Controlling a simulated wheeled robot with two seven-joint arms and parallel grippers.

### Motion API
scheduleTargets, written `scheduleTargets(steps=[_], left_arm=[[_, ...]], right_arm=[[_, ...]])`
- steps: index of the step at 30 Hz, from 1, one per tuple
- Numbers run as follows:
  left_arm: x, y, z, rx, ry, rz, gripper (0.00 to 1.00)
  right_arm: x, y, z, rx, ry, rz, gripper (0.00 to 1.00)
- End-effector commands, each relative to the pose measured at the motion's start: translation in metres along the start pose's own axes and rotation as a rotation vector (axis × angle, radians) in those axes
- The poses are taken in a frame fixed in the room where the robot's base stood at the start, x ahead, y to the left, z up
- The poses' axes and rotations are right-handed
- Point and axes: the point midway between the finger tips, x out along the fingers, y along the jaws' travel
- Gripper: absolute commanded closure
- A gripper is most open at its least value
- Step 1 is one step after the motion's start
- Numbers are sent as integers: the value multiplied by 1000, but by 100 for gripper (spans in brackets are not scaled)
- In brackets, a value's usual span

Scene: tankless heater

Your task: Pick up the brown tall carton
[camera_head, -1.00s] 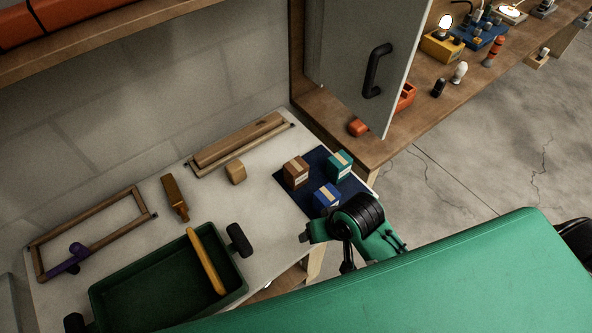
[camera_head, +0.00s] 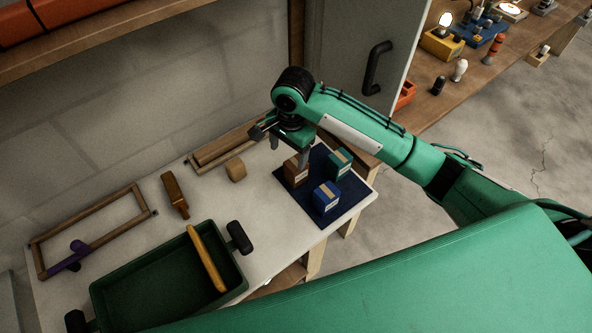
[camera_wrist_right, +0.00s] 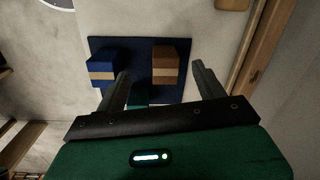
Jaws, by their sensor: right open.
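The brown tall carton (camera_head: 294,177) stands on the dark blue mat (camera_head: 301,210), partly hidden by my right gripper in the head view. In the right wrist view the carton (camera_wrist_right: 166,68), with a pale brown band, shows between the two fingers, closer to the right one. My right gripper (camera_head: 289,150) is open and empty, above and beside the carton, with its fingers pointing down. Whether a finger touches the carton is unclear. My left gripper is not in view.
A blue carton (camera_head: 326,196) and a teal carton (camera_head: 339,163) stand on the same mat close by. A small wooden block (camera_head: 236,169) and a wooden frame lie to the left. A dark green tray (camera_head: 150,283) is at the front left. A grey cabinet door (camera_head: 345,60) stands behind.

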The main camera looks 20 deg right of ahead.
Motion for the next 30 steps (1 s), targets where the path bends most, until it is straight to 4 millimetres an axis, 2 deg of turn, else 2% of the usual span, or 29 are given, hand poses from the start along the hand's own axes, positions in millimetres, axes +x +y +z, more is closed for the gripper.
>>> scheduleTargets(steps=[3,9,11,21,30], left_arm=[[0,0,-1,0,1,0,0],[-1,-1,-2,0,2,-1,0],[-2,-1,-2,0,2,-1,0],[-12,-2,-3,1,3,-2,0],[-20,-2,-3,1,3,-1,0]], right_arm=[[-16,-8,-19,116,30,30,29],[-22,-11,-31,208,47,56,29],[-16,-11,-31,214,48,58,29],[46,-7,-34,213,48,57,29],[69,-5,-39,212,48,57,29]])
